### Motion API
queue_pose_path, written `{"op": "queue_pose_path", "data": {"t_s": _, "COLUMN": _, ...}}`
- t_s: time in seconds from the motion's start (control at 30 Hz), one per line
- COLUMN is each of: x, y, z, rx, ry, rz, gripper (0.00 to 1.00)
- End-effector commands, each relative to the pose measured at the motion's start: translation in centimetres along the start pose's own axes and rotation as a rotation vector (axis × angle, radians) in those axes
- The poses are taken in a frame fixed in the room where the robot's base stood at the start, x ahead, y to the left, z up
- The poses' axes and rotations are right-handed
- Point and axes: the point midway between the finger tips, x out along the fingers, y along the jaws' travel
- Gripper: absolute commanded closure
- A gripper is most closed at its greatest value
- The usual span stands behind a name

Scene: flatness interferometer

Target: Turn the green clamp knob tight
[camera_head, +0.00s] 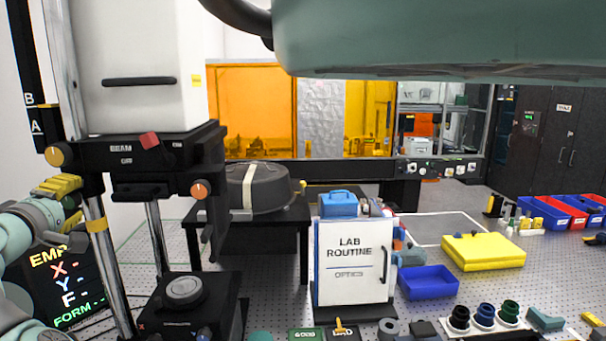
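My gripper (69,204), with yellow fingers, is at the left edge, beside the upright metal posts of the interferometer (150,95). Its fingers overlap and are seen from the side, so I cannot tell how far apart they are or whether anything is between them. I cannot clearly pick out a green clamp knob; it may be hidden behind my gripper. An amber knob (55,156) sits just above the gripper on the black carriage. An orange knob (199,190) is on the right of the carriage. A round stage (184,288) sits on the black base below.
A dark screen (65,275) with readings stands below my gripper. A blue bin (428,282), a yellow case (483,250) and several small parts are on the perforated table (400,315). A teal part of mine crosses the top.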

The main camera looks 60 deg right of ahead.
Motion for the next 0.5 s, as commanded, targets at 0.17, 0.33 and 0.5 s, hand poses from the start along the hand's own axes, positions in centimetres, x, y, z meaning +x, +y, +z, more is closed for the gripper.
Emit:
{"op": "queue_pose_path", "data": {"t_s": 0.17, "x": -0.01, "y": -0.12, "z": 0.00, "rx": 0.000, "ry": 0.000, "rz": -0.003, "gripper": 0.41}}
{"op": "queue_pose_path", "data": {"t_s": 0.33, "x": -0.01, "y": -0.16, "z": 0.01, "rx": 0.000, "ry": 0.000, "rz": -0.004, "gripper": 0.36}}
{"op": "queue_pose_path", "data": {"t_s": 0.5, "x": -0.12, "y": -0.18, "z": 0.01, "rx": 0.000, "ry": 0.000, "rz": -0.004, "gripper": 0.36}}
